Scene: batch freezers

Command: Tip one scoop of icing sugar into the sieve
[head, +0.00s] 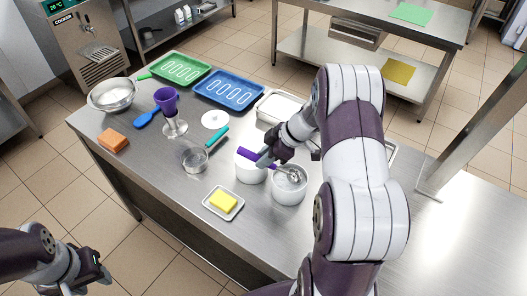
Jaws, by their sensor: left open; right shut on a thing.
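My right gripper (270,157) is shut on the purple handle of a scoop (293,175). The scoop's metal bowl is over the mouth of a white tub (289,193); whether it holds powder is too small to tell. A second white tub (249,174) stands just left, partly hidden by the gripper and handle. A round sieve-like piece (194,160) with a teal handle (217,137) sits on the steel table, left of the tubs. My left gripper (92,270) is open and empty, off the table's front left.
Butter on a small tray (238,206) lies in front of the tubs. A metal bowl (112,95), orange sponge (113,140), blue tool (150,117), purple cup (166,99), white disc (214,119), green tray (153,70) and blue tray (229,90) occupy the left and back.

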